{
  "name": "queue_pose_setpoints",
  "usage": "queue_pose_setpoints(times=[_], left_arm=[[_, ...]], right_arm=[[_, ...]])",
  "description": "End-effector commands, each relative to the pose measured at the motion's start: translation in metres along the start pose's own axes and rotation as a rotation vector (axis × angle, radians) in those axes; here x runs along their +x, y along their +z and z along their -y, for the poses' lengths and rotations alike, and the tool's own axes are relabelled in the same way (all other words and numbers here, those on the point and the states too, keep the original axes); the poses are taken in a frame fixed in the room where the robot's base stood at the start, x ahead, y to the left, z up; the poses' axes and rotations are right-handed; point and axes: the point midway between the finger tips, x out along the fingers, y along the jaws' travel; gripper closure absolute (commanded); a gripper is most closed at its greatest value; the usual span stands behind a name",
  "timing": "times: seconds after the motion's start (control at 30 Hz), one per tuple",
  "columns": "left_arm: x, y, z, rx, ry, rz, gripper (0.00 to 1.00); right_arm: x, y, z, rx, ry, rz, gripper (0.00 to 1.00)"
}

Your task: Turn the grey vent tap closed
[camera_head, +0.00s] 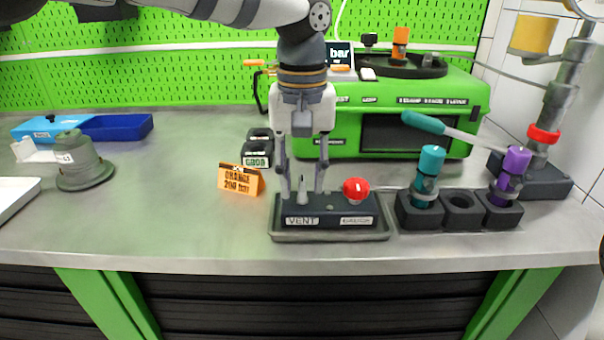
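The grey vent tap (302,190) is a small upright cone-like handle on the left of a dark block (330,205), above a label reading "VENT". A red knob (356,189) sits on the block's right side above a second label. My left gripper (303,190) points straight down over the tap, with one finger on each side of it. The fingers are apart, and small gaps seem to show between them and the tap; contact cannot be told for sure. My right gripper is not in view.
The block stands in a grey tray (330,237) near the bench's front edge. An orange sign (240,180) is to the left. A dark rack (460,218) with teal and purple plugs is to the right. A green machine (465,110) stands behind. The bench front left is clear.

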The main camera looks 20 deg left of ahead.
Motion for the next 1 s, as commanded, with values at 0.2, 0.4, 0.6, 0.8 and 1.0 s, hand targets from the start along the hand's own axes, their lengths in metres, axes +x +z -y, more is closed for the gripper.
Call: queue_pose_setpoints(times=[0.2, 0.4, 0.6, 0.8, 1.0], left_arm=[[-0.0003, -0.0002, 0.0000, 0.000, 0.000, 0.000, 0.99], [-0.0004, -0.0002, 0.0001, 0.001, 0.000, 0.000, 1.00], [-0.0008, -0.0004, 0.0004, 0.028, -0.001, -0.001, 1.00], [-0.0013, -0.0007, 0.0002, 0.131, -0.002, -0.003, 1.00], [-0.0009, -0.0004, 0.0002, 0.304, -0.002, -0.001, 1.00]], right_arm=[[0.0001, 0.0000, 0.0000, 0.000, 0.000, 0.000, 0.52], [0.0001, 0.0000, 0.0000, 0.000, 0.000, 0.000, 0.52], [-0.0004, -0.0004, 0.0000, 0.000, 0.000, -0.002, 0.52], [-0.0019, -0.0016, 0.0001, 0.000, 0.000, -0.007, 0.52], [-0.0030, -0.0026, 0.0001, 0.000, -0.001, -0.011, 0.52]])
